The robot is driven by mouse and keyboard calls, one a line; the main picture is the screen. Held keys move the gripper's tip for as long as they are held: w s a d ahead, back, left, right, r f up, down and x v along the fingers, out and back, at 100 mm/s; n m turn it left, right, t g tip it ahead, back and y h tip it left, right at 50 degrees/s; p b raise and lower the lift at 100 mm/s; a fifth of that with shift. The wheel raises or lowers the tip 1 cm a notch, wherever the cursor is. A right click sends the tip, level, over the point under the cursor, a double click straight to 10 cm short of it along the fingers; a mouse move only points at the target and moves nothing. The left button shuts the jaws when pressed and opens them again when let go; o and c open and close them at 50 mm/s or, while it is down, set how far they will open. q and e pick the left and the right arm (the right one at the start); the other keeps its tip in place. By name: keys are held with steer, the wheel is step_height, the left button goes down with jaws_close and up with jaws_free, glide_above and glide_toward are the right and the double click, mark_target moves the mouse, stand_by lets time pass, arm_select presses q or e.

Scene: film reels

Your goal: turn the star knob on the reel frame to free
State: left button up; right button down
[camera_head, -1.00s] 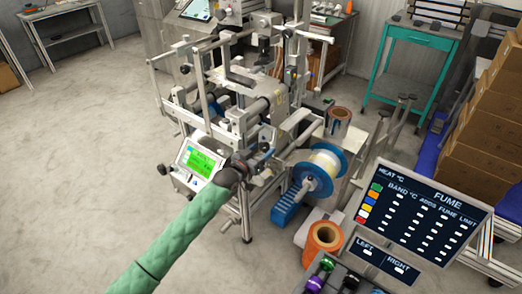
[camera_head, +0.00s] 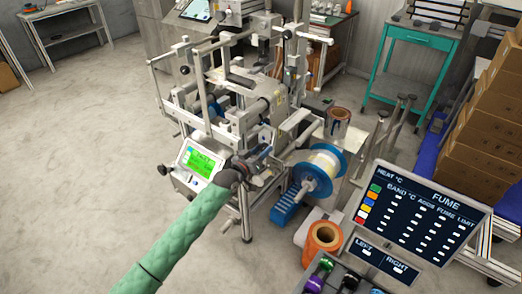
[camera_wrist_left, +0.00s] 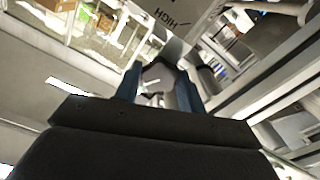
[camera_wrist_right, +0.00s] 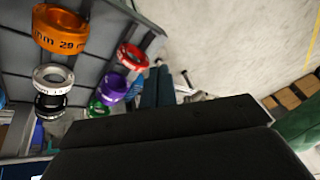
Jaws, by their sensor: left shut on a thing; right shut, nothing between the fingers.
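The reel frame (camera_head: 232,108) is a pale metal machine in the middle of the head view. My left gripper (camera_head: 260,158) reaches its front lower side, right of a green-lit screen (camera_head: 200,162). A plate marked HIGH (camera_wrist_left: 168,22) lies just beyond. My right gripper (camera_wrist_right: 158,87) is shut and empty in the right wrist view, away from the frame.
A blue-flanged reel (camera_head: 316,170) stands right of the gripper, with an orange roll (camera_head: 323,238) below it. A FUME panel (camera_head: 420,212) fills the lower right. In the right wrist view, a grey tray holds several coloured rings, including an orange one (camera_wrist_right: 60,28). Open floor lies left.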

arm_select(q)
steer(key=shift+n, duration=0.9)
steer(key=shift+n+p, duration=0.35)
steer(key=shift+n, duration=1.95)
arm_select(e)
steer(key=shift+s+d+r+g+h, duration=0.3)
steer(key=shift+s+d+r, duration=0.25)
steer(key=shift+d+r, duration=0.3)
steer(key=shift+w, duration=0.2)
arm_select(q)
steer(key=o, duration=1)
arm_select(e)
steer(key=shift+s+f, duration=0.15)
steer(key=shift+s, duration=0.15)
steer(key=shift+d, duration=0.1)
